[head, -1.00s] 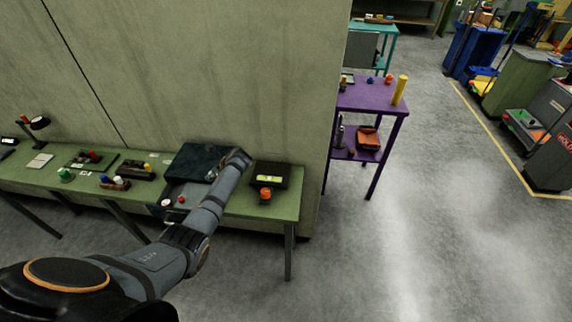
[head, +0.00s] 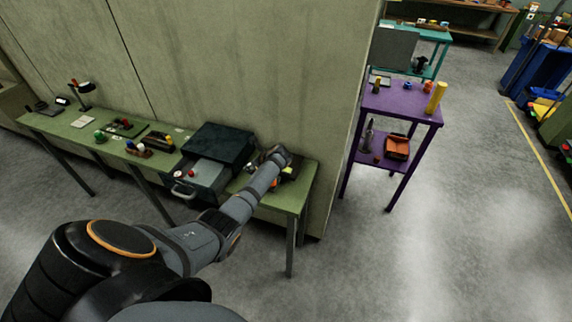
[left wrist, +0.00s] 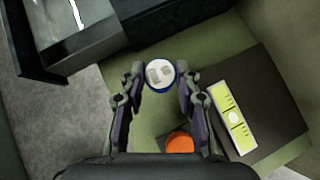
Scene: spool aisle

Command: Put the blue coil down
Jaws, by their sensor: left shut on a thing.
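My left gripper (left wrist: 158,82) is shut on the blue coil (left wrist: 160,73), a short piece with a blue rim and a pale top face. In the left wrist view it sits between the two fingertips, with green table surface around it. In the head view my left gripper (head: 280,155) is over the right end of the green table (head: 299,195), and the coil is hidden there. An orange coil (left wrist: 180,143) stands close by, partly behind the fingers. My right gripper is not in view.
A dark cabinet (head: 222,141) with a pulled-out drawer (head: 205,176) stands left of the gripper; small items lie in the drawer. A dark flat box with a yellow-green label (left wrist: 234,118) lies right of the coil. A purple shelf (head: 402,105) stands farther right.

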